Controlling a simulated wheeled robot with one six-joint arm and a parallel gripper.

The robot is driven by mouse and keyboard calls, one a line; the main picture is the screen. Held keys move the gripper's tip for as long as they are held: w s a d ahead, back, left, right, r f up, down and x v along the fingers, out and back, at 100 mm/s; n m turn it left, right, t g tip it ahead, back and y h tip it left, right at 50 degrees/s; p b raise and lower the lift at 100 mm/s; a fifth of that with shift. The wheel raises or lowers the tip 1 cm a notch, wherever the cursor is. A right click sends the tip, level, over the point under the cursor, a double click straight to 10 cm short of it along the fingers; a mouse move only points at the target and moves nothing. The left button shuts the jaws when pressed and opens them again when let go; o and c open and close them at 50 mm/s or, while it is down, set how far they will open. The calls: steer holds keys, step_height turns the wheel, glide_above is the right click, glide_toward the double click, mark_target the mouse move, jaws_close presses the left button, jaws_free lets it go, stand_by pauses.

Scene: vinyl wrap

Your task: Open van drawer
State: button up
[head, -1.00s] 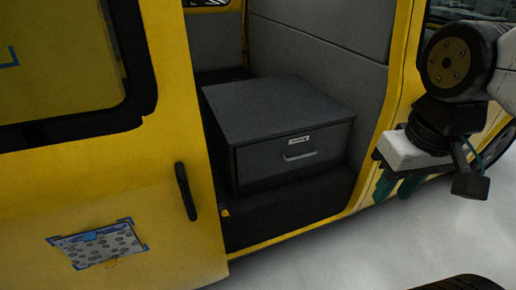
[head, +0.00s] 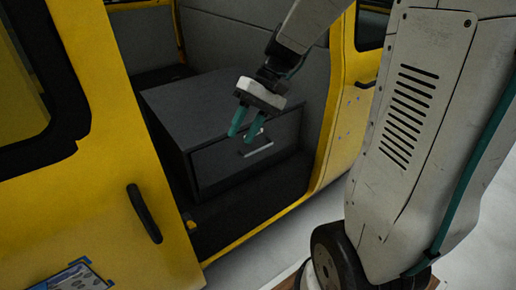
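The van drawer (head: 215,167) is the dark grey front of a box-shaped cabinet (head: 205,110) inside the yellow van's side opening. The drawer looks closed. Its light bar handle (head: 259,150) sits on the front face, partly behind my gripper. My gripper (head: 246,137) has two teal fingers, spread apart with a gap between them. It hangs in front of the drawer's upper part, close to the handle in the picture. I cannot tell whether a finger touches the handle. Nothing is seen between the fingers.
The yellow sliding door (head: 100,185) with a black handle (head: 144,213) stands left of the opening. The yellow door pillar (head: 338,120) borders it on the right. A dark step (head: 235,215) lies below the cabinet. Pale floor is clear in front.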

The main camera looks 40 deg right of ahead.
steer(key=w+d+f+m+t+y, duration=0.2)
steer(key=w+d+f+y, duration=0.2)
steer(key=w+d+f, duration=0.35)
steer(key=m+t, duration=0.6)
steer(key=t, duration=0.4)
glide_toward(261, 149)
steer(key=x, duration=1)
steer(key=shift+w+f, duration=0.2)
jaws_close()
